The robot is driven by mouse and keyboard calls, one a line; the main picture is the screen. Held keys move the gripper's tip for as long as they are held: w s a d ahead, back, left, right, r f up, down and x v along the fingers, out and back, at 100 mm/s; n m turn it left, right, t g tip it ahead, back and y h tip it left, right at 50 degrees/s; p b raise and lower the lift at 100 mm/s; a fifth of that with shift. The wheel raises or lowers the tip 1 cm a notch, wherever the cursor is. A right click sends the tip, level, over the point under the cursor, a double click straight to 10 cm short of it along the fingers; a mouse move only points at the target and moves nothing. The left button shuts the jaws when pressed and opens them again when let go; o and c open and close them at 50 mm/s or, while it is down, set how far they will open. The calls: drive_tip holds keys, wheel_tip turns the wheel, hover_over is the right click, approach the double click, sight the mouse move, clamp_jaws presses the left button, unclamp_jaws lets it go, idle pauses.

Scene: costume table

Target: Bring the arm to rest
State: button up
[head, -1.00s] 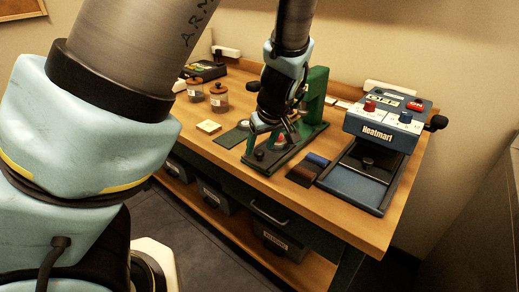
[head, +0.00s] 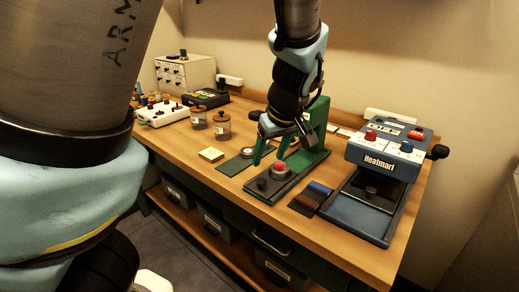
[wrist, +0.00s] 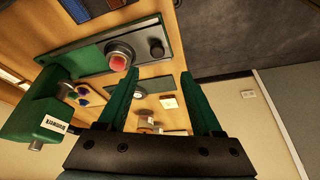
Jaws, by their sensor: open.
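My gripper (head: 269,158) hangs above the wooden table (head: 300,222), over the base of the green press (head: 317,125). Its two green fingers are apart, with nothing between them; they also show open in the wrist view (wrist: 158,77). A red round piece (head: 280,167) sits on the press base just below and right of the fingers. The red piece is also seen in the wrist view (wrist: 117,62), beyond the left fingertip and apart from it. My upper arm fills the left of the head view.
The blue Heatmart press (head: 385,150) stands at the right. Blue and brown pieces (head: 311,197) lie beside it. Bins sit below.

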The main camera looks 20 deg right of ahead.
drive_tip(key=w+a+f+m+g, duration=0.1)
drive_tip(key=a+m+g, duration=0.1)
drive_tip(key=a, duration=2.7)
drive_tip(key=shift+w+a+f+m+g+h, duration=0.2)
drive_tip(key=shift+f+m+g+h, duration=0.1)
drive_tip(key=shift+f+g+h, duration=0.1)
